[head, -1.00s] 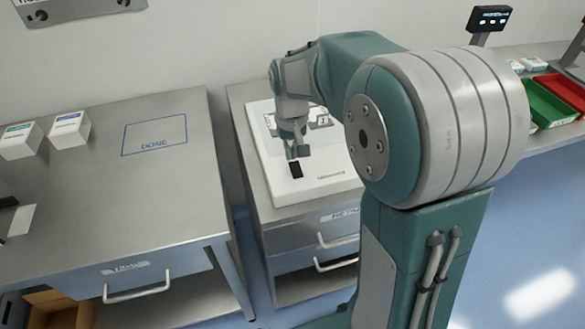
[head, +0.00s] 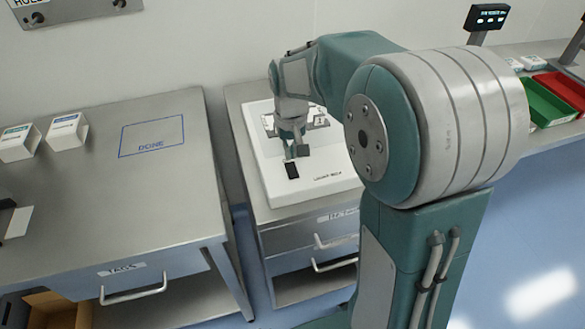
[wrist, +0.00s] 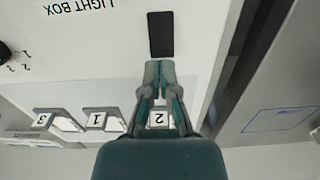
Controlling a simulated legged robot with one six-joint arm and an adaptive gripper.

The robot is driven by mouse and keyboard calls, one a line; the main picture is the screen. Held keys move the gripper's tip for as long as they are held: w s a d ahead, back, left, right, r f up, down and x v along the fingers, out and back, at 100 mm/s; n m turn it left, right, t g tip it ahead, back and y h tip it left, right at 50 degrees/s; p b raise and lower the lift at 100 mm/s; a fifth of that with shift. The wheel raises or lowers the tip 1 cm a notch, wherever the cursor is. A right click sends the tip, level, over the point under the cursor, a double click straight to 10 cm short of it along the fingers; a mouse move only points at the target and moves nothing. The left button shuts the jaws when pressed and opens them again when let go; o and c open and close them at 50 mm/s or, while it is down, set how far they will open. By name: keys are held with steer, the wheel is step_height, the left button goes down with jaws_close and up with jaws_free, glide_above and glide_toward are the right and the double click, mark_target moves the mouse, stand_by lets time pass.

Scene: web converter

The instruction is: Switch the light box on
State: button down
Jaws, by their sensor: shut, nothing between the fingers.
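The white light box (head: 327,184) sits on the middle metal cabinet in the head view. Its black switch (head: 292,171) is on the top near the front left edge. In the wrist view the switch (wrist: 160,34) is a dark rectangle just beyond my fingertips, beside the "LIGHT BOX" lettering (wrist: 82,5). My gripper (head: 297,152) is shut and empty, pointing down over the light box just behind the switch. It also shows in the wrist view (wrist: 159,66). I cannot tell whether the fingertips touch the surface. No glow shows on the box.
On the left is a metal table (head: 90,205) with a marked "DONE" square (head: 152,136) and white boxes (head: 67,131). Green (head: 546,103) and red (head: 566,91) trays are at right.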

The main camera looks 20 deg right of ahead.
mark_target(290, 164)
steer(key=shift+a+f, duration=0.15)
steer(key=shift+a, duration=0.05)
steer(key=shift+f, duration=1.3)
stand_by(1.0)
steer(key=shift+r, duration=3.55)
steer(key=shift+s+r, duration=0.1)
steer(key=shift+s, duration=0.05)
steer(key=s+r+t, duration=0.2)
steer(key=s, duration=0.8)
steer(key=s+r+t, duration=0.2)
steer(key=s+t, duration=0.1)
steer(key=s, duration=0.7)
steer(key=shift+s+r+t, duration=0.3)
steer(key=shift+s+r, duration=0.05)
steer(key=shift+r, duration=0.05)
